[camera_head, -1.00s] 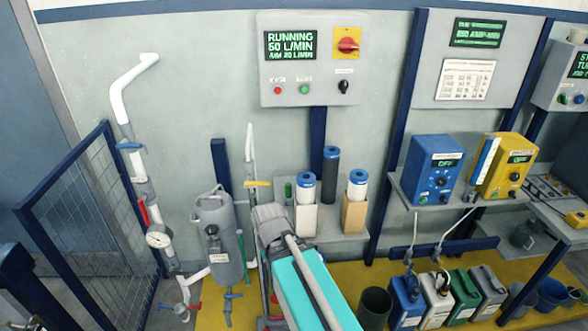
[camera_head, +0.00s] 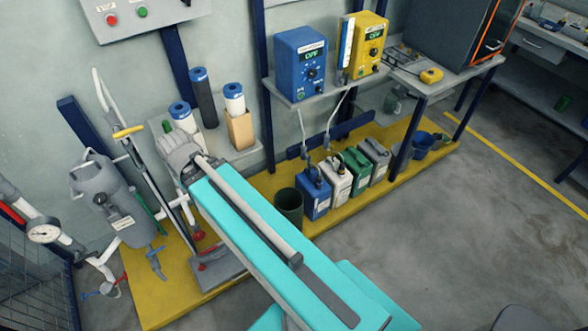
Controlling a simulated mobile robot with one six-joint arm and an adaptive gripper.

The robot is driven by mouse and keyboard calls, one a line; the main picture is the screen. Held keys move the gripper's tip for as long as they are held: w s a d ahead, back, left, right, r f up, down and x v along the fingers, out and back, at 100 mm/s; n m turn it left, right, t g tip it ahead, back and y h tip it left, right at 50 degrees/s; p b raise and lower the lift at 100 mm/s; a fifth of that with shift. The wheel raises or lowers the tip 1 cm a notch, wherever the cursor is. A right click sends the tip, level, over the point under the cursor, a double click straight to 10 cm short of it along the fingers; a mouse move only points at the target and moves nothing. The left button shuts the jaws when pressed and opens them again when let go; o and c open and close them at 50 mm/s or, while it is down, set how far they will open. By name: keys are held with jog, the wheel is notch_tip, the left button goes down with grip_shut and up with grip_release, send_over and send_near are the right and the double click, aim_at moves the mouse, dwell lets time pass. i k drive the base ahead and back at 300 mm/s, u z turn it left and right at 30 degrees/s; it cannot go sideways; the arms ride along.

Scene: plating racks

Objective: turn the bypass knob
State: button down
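I cannot tell which control is the bypass knob; no label reading bypass is legible. The grey control box (camera_head: 160,22) on the wall is cut off by the top edge. Its red button (camera_head: 111,19) and green button (camera_head: 142,11) show, with a black knob (camera_head: 186,2) at the very edge. On the left, pipework carries a yellow handle (camera_head: 128,131) and blue handles (camera_head: 156,252) beside the grey filter vessel (camera_head: 110,200). My cyan arm reaches up from the bottom centre, in front of the pipework. I see no gripper fingers.
A blue pump unit (camera_head: 300,65) and a yellow one (camera_head: 366,48) stand on a shelf (camera_head: 292,97). Several canisters and a dark green bucket (camera_head: 289,205) stand on the yellow platform (camera_head: 436,152) below. The grey floor (camera_head: 480,235) at right is largely clear.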

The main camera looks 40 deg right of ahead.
aim_at(200, 235)
jog(key=z, duration=1.85)
jog(key=k, duration=1.05)
jog(key=u, duration=0.45)
